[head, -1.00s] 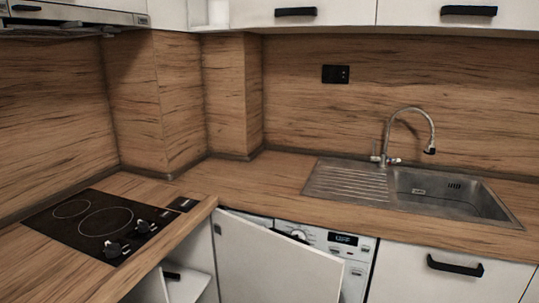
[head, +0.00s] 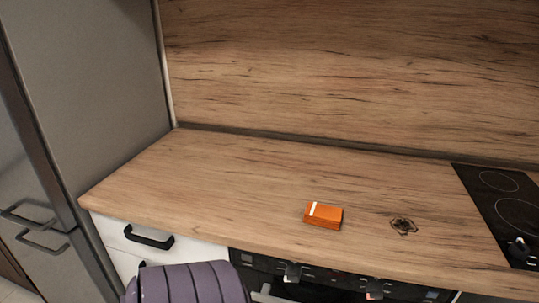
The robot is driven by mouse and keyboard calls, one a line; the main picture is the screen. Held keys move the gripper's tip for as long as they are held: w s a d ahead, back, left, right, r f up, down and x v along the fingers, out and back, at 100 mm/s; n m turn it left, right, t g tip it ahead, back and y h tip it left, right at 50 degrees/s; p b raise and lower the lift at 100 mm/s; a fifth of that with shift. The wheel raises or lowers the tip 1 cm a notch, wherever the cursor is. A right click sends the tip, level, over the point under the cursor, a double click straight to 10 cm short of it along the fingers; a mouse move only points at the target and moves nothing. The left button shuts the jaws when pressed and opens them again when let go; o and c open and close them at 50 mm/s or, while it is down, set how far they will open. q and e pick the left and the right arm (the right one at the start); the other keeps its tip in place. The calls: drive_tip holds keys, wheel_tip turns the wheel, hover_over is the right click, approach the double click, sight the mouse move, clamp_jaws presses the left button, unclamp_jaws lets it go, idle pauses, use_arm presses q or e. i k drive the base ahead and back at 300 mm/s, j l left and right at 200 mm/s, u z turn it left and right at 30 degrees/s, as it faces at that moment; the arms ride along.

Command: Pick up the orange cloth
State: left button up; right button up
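The orange cloth (head: 324,217) lies on the wooden worktop (head: 240,180) in the head view, near the front edge and right of the middle. It looks like a small folded block with a white stripe across its left part. Nothing is touching it from above. Neither my left nor my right gripper is in view.
A small dark flat thing or mark (head: 404,226) is right of the cloth. A black hob (head: 507,208) is at the far right, and a grey fridge (head: 90,90) at the left. A purple ribbed thing (head: 190,284) stands before the drawers. The worktop's left part is clear.

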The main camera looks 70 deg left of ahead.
sight(316, 214)
drive_tip(key=u, duration=1.65)
